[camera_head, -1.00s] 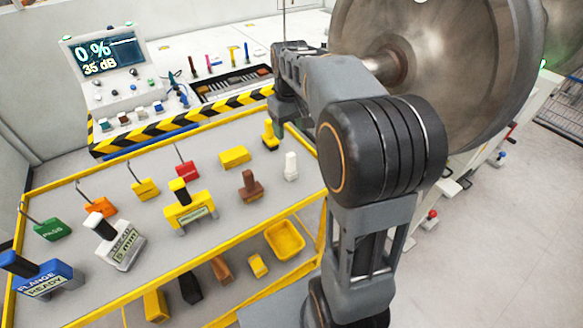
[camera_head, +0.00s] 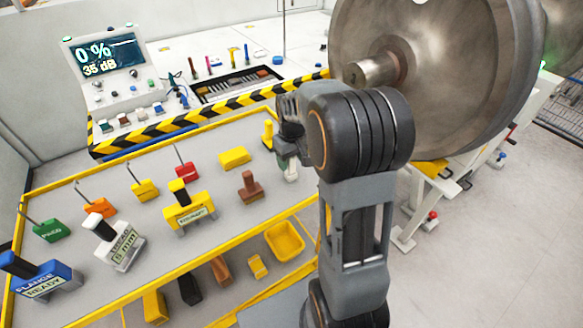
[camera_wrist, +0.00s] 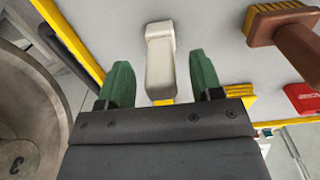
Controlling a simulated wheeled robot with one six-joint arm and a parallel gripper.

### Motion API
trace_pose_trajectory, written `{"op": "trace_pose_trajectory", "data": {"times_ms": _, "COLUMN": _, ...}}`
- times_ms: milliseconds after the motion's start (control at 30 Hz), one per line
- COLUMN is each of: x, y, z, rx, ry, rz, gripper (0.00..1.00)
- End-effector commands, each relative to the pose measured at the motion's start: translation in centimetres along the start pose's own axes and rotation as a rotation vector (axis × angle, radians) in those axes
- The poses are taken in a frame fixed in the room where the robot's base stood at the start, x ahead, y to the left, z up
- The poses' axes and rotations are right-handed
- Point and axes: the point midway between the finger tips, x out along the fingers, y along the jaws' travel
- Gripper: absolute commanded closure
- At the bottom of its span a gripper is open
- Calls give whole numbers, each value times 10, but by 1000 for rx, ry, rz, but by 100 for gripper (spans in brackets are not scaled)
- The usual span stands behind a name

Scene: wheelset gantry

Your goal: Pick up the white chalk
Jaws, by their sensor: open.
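The white chalk (camera_head: 291,173) is a small pale block at the right end of the grey tabletop, partly hidden by my gripper in the head view. In the wrist view the chalk (camera_wrist: 160,62) shows as an off-white block with a slightly wider end. My gripper (camera_head: 285,158) is at the chalk, over the table's right end. Its two green fingers (camera_wrist: 161,78) are open, one on each side of the chalk in the wrist view, with a gap on both sides. I cannot tell how far the fingertips reach down beside it.
A brown brush-like block (camera_head: 250,187) stands left of the chalk. A yellow piece (camera_head: 268,135) stands just behind. The table's yellow rim (camera_wrist: 72,42) runs close by. A large metal wheel (camera_head: 440,75) rises to the right. A yellow bin (camera_head: 285,240) sits on the lower shelf.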

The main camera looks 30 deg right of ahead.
Motion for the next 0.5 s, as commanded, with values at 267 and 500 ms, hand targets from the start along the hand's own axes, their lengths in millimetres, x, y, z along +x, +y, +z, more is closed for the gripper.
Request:
{"op": "trace_pose_trajectory", "data": {"times_ms": 267, "x": 11, "y": 0, "z": 0, "rx": -1, "ry": 0, "rz": 0, "gripper": 40}}
{"op": "trace_pose_trajectory", "data": {"times_ms": 500, "x": 10, "y": 0, "z": 0, "rx": -1, "ry": 0, "rz": 0, "gripper": 52}}
